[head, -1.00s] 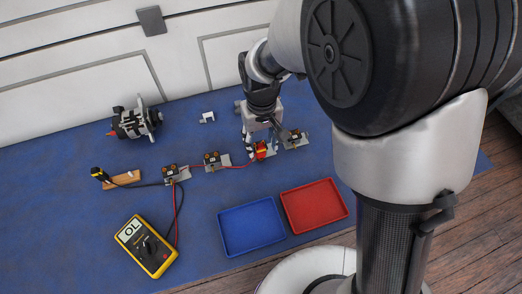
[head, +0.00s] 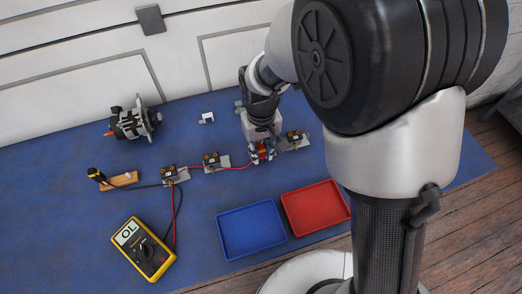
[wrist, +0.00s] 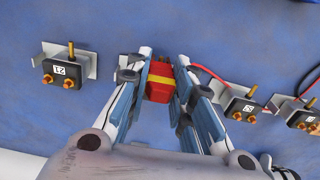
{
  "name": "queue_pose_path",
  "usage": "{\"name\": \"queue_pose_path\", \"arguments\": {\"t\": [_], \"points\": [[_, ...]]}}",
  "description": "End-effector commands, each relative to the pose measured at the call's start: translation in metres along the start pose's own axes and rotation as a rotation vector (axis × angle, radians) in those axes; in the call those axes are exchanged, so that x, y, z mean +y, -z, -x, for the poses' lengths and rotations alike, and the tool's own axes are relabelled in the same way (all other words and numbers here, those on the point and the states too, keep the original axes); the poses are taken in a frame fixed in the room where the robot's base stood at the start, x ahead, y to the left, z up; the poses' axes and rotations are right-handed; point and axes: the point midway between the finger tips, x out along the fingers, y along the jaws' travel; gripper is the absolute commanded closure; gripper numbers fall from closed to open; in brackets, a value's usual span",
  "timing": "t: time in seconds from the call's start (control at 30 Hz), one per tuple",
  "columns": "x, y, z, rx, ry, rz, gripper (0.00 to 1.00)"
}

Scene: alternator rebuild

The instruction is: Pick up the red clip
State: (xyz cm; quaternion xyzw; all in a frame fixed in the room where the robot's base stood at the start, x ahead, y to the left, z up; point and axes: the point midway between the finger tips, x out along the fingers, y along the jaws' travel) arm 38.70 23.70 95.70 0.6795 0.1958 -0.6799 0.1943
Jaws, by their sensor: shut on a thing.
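The red clip (wrist: 160,84) has a yellow band across it and sits between the two fingers of my gripper (wrist: 161,70) in the wrist view. My gripper is shut on it, with a finger against each side. In the head view my gripper (head: 262,152) points down at the far row of modules, and only a bit of the red clip (head: 263,149) shows between the fingers. A red lead (head: 238,168) runs left from the clip. What lies under the clip is mostly hidden, and I cannot tell whether it still grips a stud.
Black modules on metal plates stand on both sides, one to the right (head: 294,137), others to the left (head: 211,158). A yellow multimeter (head: 143,249), blue tray (head: 251,247) and red tray (head: 342,214) lie nearer. An alternator (head: 133,120) stands at the back left.

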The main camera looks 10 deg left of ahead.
Motion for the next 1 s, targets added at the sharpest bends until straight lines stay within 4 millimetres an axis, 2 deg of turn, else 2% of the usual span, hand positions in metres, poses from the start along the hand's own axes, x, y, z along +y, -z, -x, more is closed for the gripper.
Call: {"name": "queue_pose_path", "arguments": {"t": [0.23,0.37,0.47,0.8,1.0], "points": [[0.0,0.0,0.002,0.001,0.0,0.0,0.9],[0.0,0.001,0.014,0.002,0.0,0.0,0.9],[0.0,0.001,0.034,0.004,0.0,0.0,0.9],[0.0,0.001,0.132,0.006,0.0,0.0,0.9],[0.0,0.001,0.175,0.004,0.0,0.0,0.9]]}}
